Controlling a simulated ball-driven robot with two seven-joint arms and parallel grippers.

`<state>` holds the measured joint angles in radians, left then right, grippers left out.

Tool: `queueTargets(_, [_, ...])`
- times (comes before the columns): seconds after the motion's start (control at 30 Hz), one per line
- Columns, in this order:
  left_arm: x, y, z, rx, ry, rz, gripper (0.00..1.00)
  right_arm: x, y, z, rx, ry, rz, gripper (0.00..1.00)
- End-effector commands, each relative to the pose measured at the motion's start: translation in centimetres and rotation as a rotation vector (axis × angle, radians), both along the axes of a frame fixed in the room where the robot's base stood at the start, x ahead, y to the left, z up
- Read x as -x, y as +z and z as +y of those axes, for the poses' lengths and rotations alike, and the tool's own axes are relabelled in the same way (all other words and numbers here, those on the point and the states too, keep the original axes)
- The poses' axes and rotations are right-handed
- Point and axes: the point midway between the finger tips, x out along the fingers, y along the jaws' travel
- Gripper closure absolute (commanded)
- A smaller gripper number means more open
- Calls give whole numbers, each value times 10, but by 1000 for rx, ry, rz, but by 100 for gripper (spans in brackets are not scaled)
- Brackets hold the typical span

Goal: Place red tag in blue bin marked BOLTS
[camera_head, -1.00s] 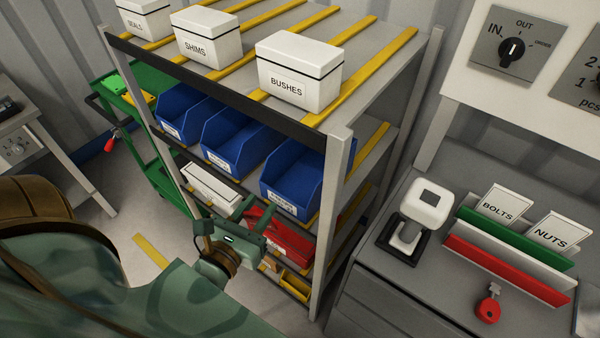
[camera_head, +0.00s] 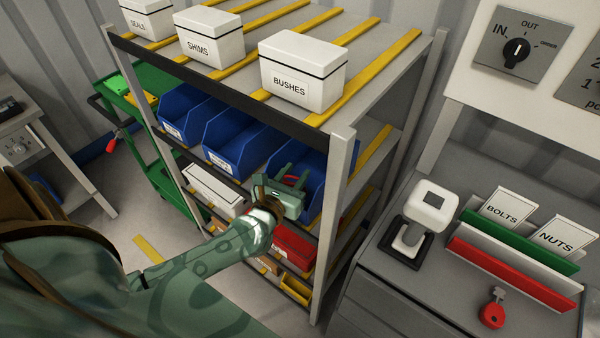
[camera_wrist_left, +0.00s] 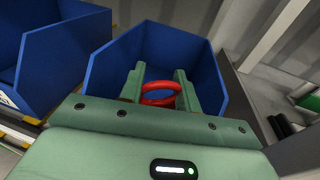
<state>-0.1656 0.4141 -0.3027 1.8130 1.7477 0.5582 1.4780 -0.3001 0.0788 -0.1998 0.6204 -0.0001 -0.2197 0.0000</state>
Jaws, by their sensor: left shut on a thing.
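My left gripper (camera_head: 296,180) is shut on a red tag (camera_wrist_left: 160,87), which shows as a red ring between the fingers in the left wrist view. The gripper is at the open front of the right-hand blue bin (camera_head: 318,172) on the middle shelf. In the left wrist view, the fingertips (camera_wrist_left: 158,86) and tag appear within the outline of this bin (camera_wrist_left: 207,72); whether they touch it, I cannot tell. My gripper hides this bin's label. Two more blue bins, a middle one (camera_head: 233,150) and a left one (camera_head: 181,118), stand beside it, their labels too small to read.
White boxes, including BUSHES (camera_head: 297,72), stand on the top shelf. A red box (camera_head: 293,245) and a white box (camera_head: 212,188) are below the bins. A shelf post (camera_head: 337,215) stands right of my gripper. A BOLTS card (camera_head: 503,213) stands on the right-hand bench.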

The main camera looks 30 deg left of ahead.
Motion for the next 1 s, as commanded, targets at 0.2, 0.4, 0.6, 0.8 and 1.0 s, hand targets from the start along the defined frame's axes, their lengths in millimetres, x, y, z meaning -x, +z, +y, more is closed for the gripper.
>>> queueTargets(0.2, [-16,16,2,15,-1,152,89,-9,47,1,-2,0,-21,47])
queueTargets(0.4, [-28,10,4,30,-1,301,89,-12,67,1,-1,1,-28,47])
queueTargets(0.6, [-26,-12,3,31,0,296,89,-10,55,1,-2,1,-24,47])
queueTargets(0.8, [-26,-11,3,32,0,295,89,-10,55,0,-1,1,-24,47])
queueTargets(1.0, [-26,-13,3,32,0,295,45,-10,54,-1,1,1,-23,47])
